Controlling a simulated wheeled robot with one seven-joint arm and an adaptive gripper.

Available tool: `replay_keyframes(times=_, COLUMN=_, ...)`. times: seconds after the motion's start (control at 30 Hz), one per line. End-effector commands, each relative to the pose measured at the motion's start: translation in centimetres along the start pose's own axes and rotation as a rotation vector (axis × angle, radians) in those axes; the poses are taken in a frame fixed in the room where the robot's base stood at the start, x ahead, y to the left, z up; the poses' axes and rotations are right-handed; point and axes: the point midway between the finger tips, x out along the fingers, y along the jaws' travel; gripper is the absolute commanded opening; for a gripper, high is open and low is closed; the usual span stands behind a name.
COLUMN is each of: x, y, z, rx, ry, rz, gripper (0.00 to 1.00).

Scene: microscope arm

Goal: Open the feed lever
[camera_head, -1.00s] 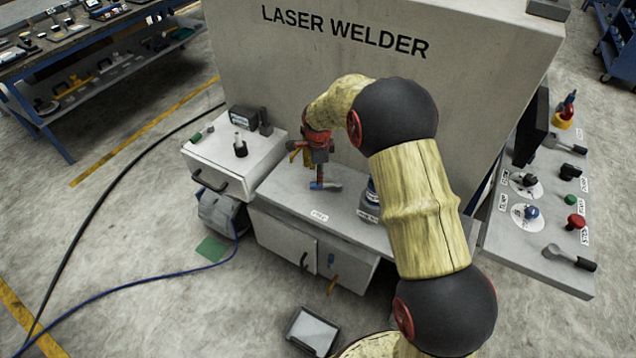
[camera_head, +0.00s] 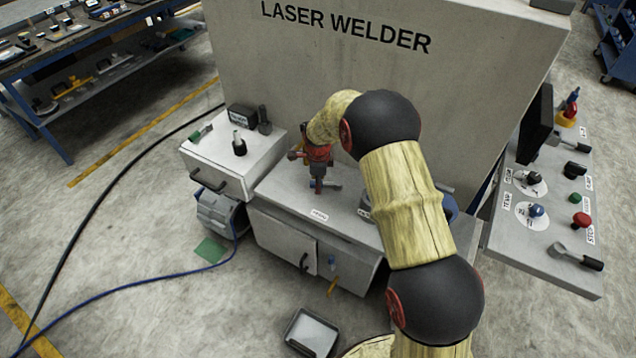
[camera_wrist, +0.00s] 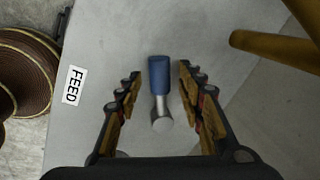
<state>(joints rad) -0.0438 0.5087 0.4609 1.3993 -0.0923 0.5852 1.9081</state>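The feed lever (camera_wrist: 159,76) has a blue grip and a silver stem. In the wrist view it lies between my gripper's two fingers, beside the white FEED label (camera_wrist: 74,86). My gripper (camera_wrist: 159,82) is open, with a visible gap between the lever and each finger. In the head view my gripper (camera_head: 318,182) points down over the lever (camera_head: 331,184) on the grey bench top, and partly hides it. The label (camera_head: 319,215) lies in front of it. I cannot tell the exact height of the fingers over the lever.
The laser welder's grey wall (camera_head: 300,70) stands behind the bench. A drawer box (camera_head: 235,160) is at the left. A control panel (camera_head: 545,240) with knobs and buttons is at the right. In the wrist view a yellow-brown bar (camera_wrist: 275,50) is at upper right.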

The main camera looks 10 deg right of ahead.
Motion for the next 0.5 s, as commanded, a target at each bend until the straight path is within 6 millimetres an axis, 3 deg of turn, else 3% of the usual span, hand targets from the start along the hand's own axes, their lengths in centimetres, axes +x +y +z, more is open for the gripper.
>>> replay_keyframes(times=0.17, x=-0.05, y=-0.03, z=0.0, rx=0.0, ry=0.0, rz=0.0, gripper=0.38)
replay_keyframes(times=0.5, x=-0.05, y=-0.02, z=0.0, rx=0.0, ry=0.0, rz=0.0, gripper=0.19)
